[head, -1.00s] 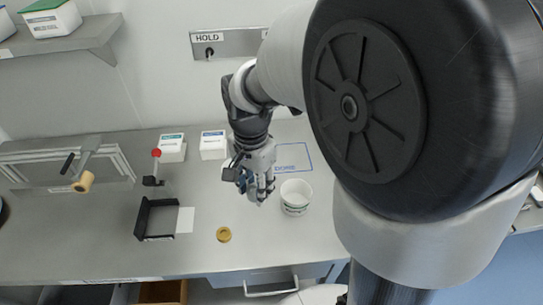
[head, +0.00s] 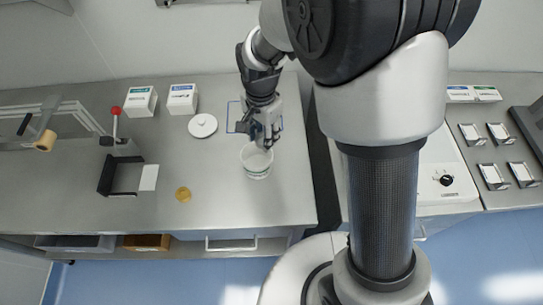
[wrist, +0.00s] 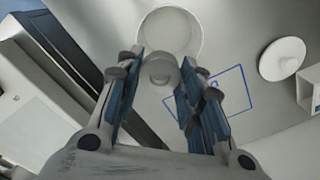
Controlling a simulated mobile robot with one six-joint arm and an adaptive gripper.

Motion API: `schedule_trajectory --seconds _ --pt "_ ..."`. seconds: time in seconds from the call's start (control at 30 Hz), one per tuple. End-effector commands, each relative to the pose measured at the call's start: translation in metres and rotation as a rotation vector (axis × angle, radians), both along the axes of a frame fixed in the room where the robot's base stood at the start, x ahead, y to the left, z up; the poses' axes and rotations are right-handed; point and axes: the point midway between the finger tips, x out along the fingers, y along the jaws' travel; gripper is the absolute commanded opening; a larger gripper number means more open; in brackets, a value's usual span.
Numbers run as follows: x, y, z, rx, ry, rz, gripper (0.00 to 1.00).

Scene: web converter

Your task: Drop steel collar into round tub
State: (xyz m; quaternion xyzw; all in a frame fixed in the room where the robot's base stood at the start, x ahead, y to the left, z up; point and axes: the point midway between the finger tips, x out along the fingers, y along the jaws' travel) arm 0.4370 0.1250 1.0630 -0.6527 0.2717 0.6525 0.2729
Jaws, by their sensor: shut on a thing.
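The round tub (head: 256,171) is white and open-topped, standing on the steel bench in the head view. Its rim (wrist: 143,33) shows in the upper middle of the wrist view. My gripper (head: 264,142) is at the tub's far rim in the head view, apparently above it. In the wrist view my gripper (wrist: 157,75) is shut on the steel collar (wrist: 160,72), a small grey round part between the fingertips. The collar overlaps the near side of the tub's opening there. The collar cannot be made out in the head view.
A white round lid (head: 203,125) lies left of the tub, near a blue outline. White boxes (head: 182,98) stand behind. The bench's front edge is close to the tub.

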Motion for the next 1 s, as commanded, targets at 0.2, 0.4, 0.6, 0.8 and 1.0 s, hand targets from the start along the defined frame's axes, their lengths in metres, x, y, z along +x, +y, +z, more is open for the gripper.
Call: schedule_trajectory --seconds 0.2,0.4,0.6,0.8,1.0 --pt "-0.001 -0.001 -0.027 -0.001 0.002 -0.001 0.04" --pt "0.000 -0.001 -0.049 0.000 0.001 -0.001 0.04" --pt "0.000 -0.001 -0.055 0.000 0.000 -0.001 0.04" --pt "0.000 -0.001 -0.054 0.000 0.000 -0.002 0.36" --pt "0.000 -0.001 -0.054 -0.001 0.001 -0.002 0.50"
